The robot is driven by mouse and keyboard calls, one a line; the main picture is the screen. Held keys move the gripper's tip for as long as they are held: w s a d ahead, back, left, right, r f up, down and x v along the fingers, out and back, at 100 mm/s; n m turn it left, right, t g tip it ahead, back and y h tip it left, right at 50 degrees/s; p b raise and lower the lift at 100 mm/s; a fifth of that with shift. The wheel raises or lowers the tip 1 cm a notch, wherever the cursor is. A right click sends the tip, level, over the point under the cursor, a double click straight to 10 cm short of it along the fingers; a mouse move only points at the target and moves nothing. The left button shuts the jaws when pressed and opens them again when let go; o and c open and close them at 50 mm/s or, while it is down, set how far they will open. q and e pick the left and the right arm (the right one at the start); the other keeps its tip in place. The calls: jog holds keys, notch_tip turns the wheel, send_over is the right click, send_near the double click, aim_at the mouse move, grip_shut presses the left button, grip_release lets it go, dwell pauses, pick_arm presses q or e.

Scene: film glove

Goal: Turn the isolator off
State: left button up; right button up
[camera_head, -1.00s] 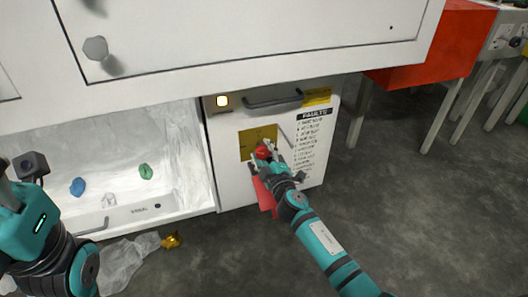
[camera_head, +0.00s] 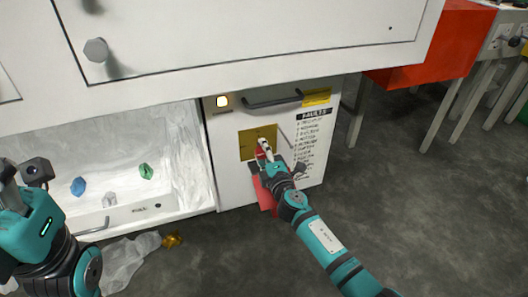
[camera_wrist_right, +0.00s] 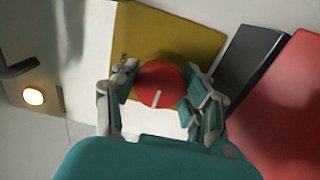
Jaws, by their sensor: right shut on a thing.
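The isolator is a round red knob (camera_wrist_right: 160,85) with a white line on its face, on a yellow plate (camera_head: 248,140) on the white cabinet front. In the right wrist view the knob sits between both fingers of my right gripper (camera_wrist_right: 163,100), which is shut on it. In the head view my right gripper (camera_head: 262,158) covers most of the knob. The white line slants in the right wrist view; which setting it marks cannot be read. My left arm shows at the left edge of the head view, and its fingertips are not clearly visible.
A lit lamp (camera_head: 222,101) and a dark handle (camera_head: 272,98) are above the plate. An open white compartment (camera_head: 130,190) with small coloured lumps is at left.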

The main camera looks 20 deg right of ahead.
jog(key=o, duration=1.2)
jog(key=shift+c, duration=0.2)
jog(key=s, duration=1.2)
jog(key=shift+d, duration=0.2)
